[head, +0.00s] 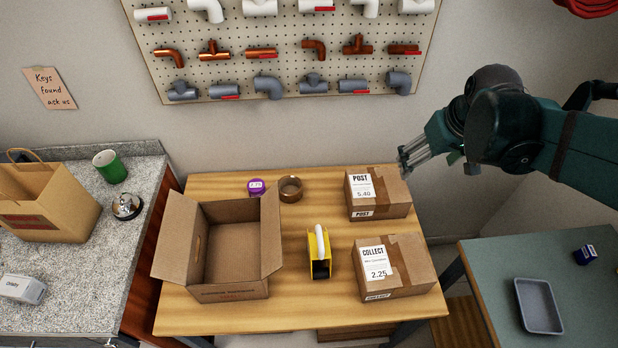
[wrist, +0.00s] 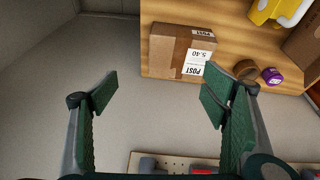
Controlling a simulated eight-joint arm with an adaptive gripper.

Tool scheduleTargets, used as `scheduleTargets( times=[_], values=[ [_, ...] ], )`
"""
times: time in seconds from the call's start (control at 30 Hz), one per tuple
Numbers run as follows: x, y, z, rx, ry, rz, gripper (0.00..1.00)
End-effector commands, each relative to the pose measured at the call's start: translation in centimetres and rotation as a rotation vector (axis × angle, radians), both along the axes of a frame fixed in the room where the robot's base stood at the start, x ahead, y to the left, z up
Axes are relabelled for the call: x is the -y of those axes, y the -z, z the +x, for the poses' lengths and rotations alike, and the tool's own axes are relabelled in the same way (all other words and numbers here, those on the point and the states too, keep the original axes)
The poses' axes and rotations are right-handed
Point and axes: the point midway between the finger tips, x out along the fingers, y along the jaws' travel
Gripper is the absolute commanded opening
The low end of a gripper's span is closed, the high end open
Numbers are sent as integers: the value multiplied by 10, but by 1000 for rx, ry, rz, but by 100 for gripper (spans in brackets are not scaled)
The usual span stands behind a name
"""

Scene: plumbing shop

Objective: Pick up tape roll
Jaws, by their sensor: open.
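A brown tape roll (head: 290,189) lies near the back edge of the wooden table, to the right of a small purple item (head: 256,187). In the wrist view the brown tape roll (wrist: 246,70) shows just beyond my right finger, with the purple item (wrist: 272,76) beside it. A yellow dispenser with a white handle (head: 319,253) stands nearer the front. My gripper (head: 404,158) is in the air at the table's right end, near the POST box and apart from the tape roll. In the wrist view its fingers (wrist: 160,97) are spread with nothing between them.
The POST box (head: 390,205) and the COLLECT box (head: 410,268) stand on the table's right side. An open carton (head: 225,292) stands at the left. The pegboard (head: 300,75) with fittings hangs behind. Bare tabletop (head: 320,210) lies between the tape roll and the POST box.

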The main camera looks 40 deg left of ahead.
Motion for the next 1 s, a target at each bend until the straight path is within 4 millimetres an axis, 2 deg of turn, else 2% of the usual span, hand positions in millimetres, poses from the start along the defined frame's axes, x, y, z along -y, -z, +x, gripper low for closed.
scheduleTargets(
  times=[0.03, 0.53, 0.77, 1.0],
  values=[
    [-15, 6, 1, -5, -25, -6, 74],
    [-145, 64, -10, -52, -259, -59, 74],
    [-205, 98, -26, -72, -368, -83, 74],
    [-266, 137, -51, -93, -481, -109, 74]
  ],
)
